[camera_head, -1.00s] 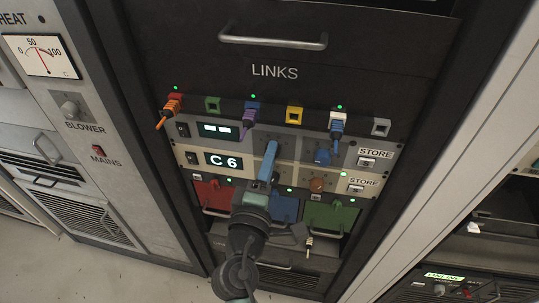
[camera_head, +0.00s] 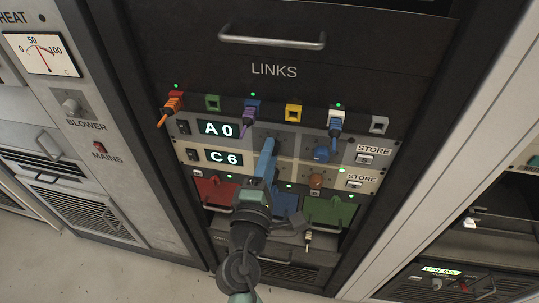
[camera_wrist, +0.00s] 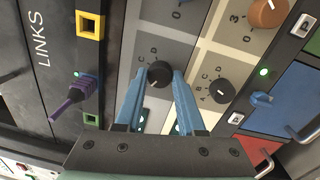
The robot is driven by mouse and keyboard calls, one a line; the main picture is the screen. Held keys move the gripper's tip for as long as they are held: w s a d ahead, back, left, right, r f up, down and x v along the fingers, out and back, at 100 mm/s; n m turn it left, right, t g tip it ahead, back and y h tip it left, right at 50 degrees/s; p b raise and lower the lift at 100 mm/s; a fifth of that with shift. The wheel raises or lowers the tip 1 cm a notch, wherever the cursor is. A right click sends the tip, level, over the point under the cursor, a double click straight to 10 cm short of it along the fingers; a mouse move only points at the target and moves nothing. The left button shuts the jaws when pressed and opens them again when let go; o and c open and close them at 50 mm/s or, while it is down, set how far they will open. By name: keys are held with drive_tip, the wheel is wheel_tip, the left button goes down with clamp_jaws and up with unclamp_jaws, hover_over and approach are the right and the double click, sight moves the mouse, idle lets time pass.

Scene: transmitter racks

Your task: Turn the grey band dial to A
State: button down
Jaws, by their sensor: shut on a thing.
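The grey panel's band dial (camera_wrist: 158,72) is a dark round knob with letters around it. In the wrist view my gripper (camera_wrist: 161,84) has its blue fingers closed on both sides of this knob. In the head view my gripper (camera_head: 267,145) reaches up to the grey panel and hides the dial. The grey panel's display (camera_head: 217,128) reads "A 0". The cream panel below has its own display (camera_head: 223,157), reading "C 6", and a dark dial (camera_wrist: 220,91) near my right finger in the wrist view.
A blue knob (camera_head: 321,153) and a STORE button (camera_head: 365,159) sit right on the grey panel. An orange knob (camera_head: 316,181) is on the cream panel. Plugs, including a purple one (camera_head: 250,112), stick out above. Red and green handled modules sit below.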

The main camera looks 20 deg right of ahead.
drive_tip(key=c, duration=0.5)
unclamp_jaws()
drive_tip(key=shift+a, duration=0.1)
drive_tip(key=b+v, duration=0.2)
drive_tip(key=v, duration=1.1)
drive_tip(key=shift+w, duration=0.1)
